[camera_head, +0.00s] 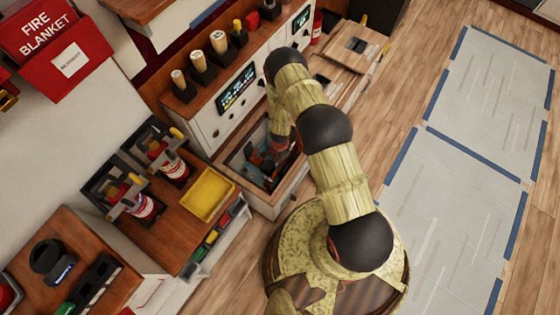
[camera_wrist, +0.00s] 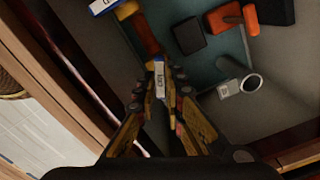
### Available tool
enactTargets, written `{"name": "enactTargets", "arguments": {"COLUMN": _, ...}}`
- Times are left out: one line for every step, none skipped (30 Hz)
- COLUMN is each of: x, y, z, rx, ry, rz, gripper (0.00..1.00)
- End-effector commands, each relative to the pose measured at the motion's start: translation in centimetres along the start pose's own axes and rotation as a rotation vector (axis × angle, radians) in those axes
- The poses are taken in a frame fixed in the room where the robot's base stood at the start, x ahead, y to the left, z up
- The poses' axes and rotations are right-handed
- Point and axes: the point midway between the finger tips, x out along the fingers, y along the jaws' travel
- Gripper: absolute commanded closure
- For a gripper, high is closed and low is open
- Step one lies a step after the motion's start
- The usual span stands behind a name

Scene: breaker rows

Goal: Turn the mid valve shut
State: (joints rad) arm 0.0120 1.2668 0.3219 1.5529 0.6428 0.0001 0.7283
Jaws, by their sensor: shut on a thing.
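My gripper (camera_wrist: 160,94) reaches down into an open, box-like compartment (camera_head: 231,161). In the wrist view its two fingers are closed in on a small piece with a white label (camera_wrist: 159,72), which shows between the fingertips. The label is too small to read, and I cannot tell whether this piece is the mid valve's handle. An orange-brown bar (camera_wrist: 140,32) runs up just beyond it. In the head view my arm hides part of the compartment, and the gripper is small and dark there. No valve can be clearly identified.
Inside the compartment are black blocks (camera_wrist: 187,34), an orange piece (camera_wrist: 250,19) and a grey cylinder (camera_wrist: 240,84). Its wooden wall (camera_wrist: 40,60) runs close on the left. A yellow tray (camera_head: 208,195) and a knobbed panel (camera_head: 215,115) stand nearby. Open floor (camera_head: 405,130) lies right.

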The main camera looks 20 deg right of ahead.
Motion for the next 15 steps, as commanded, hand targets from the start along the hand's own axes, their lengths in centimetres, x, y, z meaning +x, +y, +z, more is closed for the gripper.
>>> {"name": "enactTargets", "arguments": {"x": 0.0, "y": -0.01, "z": 0.0, "rx": -0.042, "ry": 0.0, "rz": 0.0, "gripper": 1.0}}
{"name": "enactTargets", "arguments": {"x": 0.0, "y": -0.01, "z": 0.0, "rx": -0.068, "ry": 0.0, "rz": 0.0, "gripper": 1.0}}
{"name": "enactTargets", "arguments": {"x": 0.0, "y": -0.01, "z": 0.0, "rx": -0.104, "ry": 0.0, "rz": 0.0, "gripper": 1.0}}
{"name": "enactTargets", "arguments": {"x": 0.0, "y": -0.01, "z": 0.0, "rx": -0.129, "ry": 0.0, "rz": 0.0, "gripper": 1.0}}
{"name": "enactTargets", "arguments": {"x": 0.0, "y": -0.01, "z": 0.0, "rx": -0.154, "ry": 0.0, "rz": 0.0, "gripper": 1.0}}
{"name": "enactTargets", "arguments": {"x": 0.0, "y": -0.01, "z": 0.0, "rx": -0.186, "ry": 0.0, "rz": 0.0, "gripper": 1.0}}
{"name": "enactTargets", "arguments": {"x": 0.0, "y": -0.02, "z": 0.0, "rx": -0.208, "ry": 0.0, "rz": 0.0, "gripper": 1.0}}
{"name": "enactTargets", "arguments": {"x": 0.0, "y": -0.01, "z": 0.0, "rx": -0.231, "ry": 0.0, "rz": 0.0, "gripper": 1.0}}
{"name": "enactTargets", "arguments": {"x": 0.0, "y": -0.01, "z": 0.0, "rx": -0.258, "ry": 0.0, "rz": 0.0, "gripper": 1.0}}
{"name": "enactTargets", "arguments": {"x": 0.0, "y": -0.01, "z": 0.0, "rx": -0.278, "ry": 0.0, "rz": 0.0, "gripper": 1.0}}
{"name": "enactTargets", "arguments": {"x": 0.0, "y": -0.02, "z": 0.0, "rx": -0.297, "ry": 0.0, "rz": 0.0, "gripper": 1.0}}
{"name": "enactTargets", "arguments": {"x": 0.0, "y": -0.02, "z": 0.0, "rx": -0.32, "ry": 0.0, "rz": 0.0, "gripper": 1.0}}
{"name": "enactTargets", "arguments": {"x": 0.0, "y": -0.02, "z": 0.0, "rx": -0.336, "ry": 0.0, "rz": 0.0, "gripper": 1.0}}
{"name": "enactTargets", "arguments": {"x": 0.0, "y": -0.02, "z": 0.0, "rx": -0.351, "ry": 0.0, "rz": 0.0, "gripper": 1.0}}
{"name": "enactTargets", "arguments": {"x": 0.0, "y": -0.02, "z": 0.0, "rx": -0.369, "ry": 0.0, "rz": 0.0, "gripper": 1.0}}
